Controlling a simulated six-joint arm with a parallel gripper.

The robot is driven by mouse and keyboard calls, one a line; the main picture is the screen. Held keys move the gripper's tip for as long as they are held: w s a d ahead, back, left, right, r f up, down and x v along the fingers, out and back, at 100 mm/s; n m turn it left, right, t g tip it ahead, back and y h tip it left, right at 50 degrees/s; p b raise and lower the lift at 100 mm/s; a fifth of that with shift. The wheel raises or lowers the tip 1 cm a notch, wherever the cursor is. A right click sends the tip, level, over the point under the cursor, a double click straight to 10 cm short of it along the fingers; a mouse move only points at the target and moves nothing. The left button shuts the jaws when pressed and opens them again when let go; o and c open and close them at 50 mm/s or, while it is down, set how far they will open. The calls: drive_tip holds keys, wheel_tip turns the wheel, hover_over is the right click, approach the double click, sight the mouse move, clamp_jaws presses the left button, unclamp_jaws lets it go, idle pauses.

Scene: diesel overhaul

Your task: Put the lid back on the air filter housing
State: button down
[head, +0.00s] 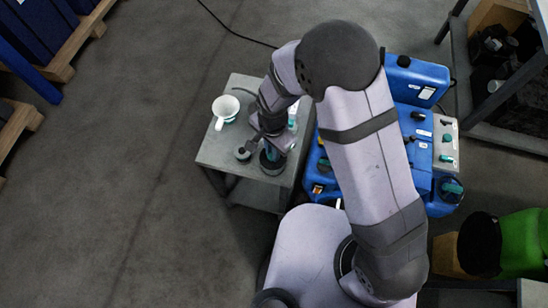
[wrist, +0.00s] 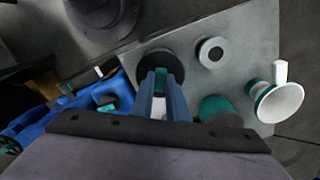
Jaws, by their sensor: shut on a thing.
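My gripper (wrist: 160,84) is shut on the teal grip of a dark round piece (wrist: 148,60), which looks like the lid. In the head view the dark piece (head: 271,165) shows below my gripper (head: 270,146), at the front of the grey table. I cannot tell whether it touches the tabletop. My fingers and wrist hide part of it. I cannot surely pick out the air filter housing. A blue machine (head: 400,85) stands right of the table, partly hidden by my arm. A dark round part with a teal top (head: 451,188) sits at its lower right.
A grey panel (head: 445,143) with knobs is on the machine's right. A shelf (head: 490,100) stands far right.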

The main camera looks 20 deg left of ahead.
drive_tip(key=shift+r, duration=0.2)
drive_tip(key=shift+r+p, duration=3)
drive_tip(key=shift+r, duration=0.35)
drive_tip(key=shift+w+d+r+n, duration=0.3)
drive_tip(key=shift+w+d+n, duration=0.1)
drive_tip(key=shift+d+n, duration=0.25)
drive_tip(key=w+d+r+n, duration=0.4)
drive_tip(key=w+d+n, duration=0.1)
drive_tip(key=d+n, duration=0.3)
drive_tip(key=w+d+f+m+b, duration=0.1)
drive_tip(key=w+d+m, duration=0.2)
drive_tip(key=w+m, duration=0.4)
drive_tip(key=w+d+f+m+b, duration=0.1)
drive_tip(key=w+d+m, duration=0.3)
drive_tip(key=w, duration=1.3)
drive_tip(key=m, duration=0.4)
drive_tip(key=shift+d+f+b, duration=0.15)
drive_tip(key=shift+d+b, duration=0.1)
drive_tip(key=shift+b, duration=0.15)
